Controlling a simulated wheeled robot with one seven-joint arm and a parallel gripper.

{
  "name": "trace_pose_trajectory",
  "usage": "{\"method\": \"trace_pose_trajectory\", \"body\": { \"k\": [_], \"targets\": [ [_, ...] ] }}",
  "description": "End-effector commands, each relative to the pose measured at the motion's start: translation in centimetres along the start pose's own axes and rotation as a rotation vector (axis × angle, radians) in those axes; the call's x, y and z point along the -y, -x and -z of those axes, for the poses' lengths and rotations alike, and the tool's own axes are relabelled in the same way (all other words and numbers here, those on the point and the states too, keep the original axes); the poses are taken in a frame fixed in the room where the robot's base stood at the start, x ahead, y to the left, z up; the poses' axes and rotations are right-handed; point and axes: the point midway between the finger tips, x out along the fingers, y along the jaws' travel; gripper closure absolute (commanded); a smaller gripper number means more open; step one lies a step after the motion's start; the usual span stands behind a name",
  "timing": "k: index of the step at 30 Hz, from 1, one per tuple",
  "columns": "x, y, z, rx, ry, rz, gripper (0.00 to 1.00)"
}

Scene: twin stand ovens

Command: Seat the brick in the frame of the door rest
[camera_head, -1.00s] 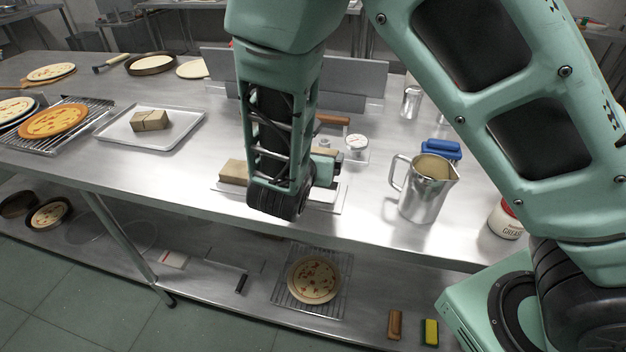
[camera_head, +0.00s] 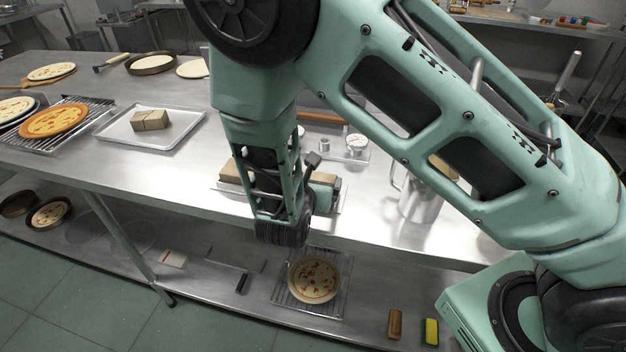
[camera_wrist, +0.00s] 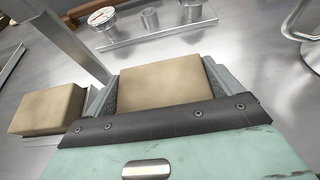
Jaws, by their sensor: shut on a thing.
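My gripper (camera_wrist: 160,88) is shut on a tan brick (camera_wrist: 160,80), which sits between its two grey fingers in the wrist view. In the head view my arm hides most of the gripper and held brick, over the front of the steel table. A second tan brick (camera_wrist: 48,108) lies to the left, apart from the held one; it also shows in the head view (camera_head: 230,170), beside my wrist. An upright metal strip (camera_wrist: 72,45) stands just left of the gripper. I cannot tell whether it belongs to the door rest, or whether the held brick touches anything below.
A flat rack with a dial gauge (camera_wrist: 101,15) and small metal weights (camera_wrist: 149,18) lies beyond the gripper. A steel jug (camera_head: 420,203) stands to the right, partly behind my arm. The lower shelf holds a pizza (camera_head: 314,280).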

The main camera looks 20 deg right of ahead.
Motion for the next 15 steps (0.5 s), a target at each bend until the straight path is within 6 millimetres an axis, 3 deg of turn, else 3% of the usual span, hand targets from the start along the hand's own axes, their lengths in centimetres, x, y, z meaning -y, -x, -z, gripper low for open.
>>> {"method": "trace_pose_trajectory", "body": {
  "k": [11,15],
  "targets": [
    [0.0,0.2,-0.4,0.0,0.0,0.0,0.0],
    [-0.1,2.0,-0.2,-0.001,0.0,-0.004,0.0]
  ]
}}
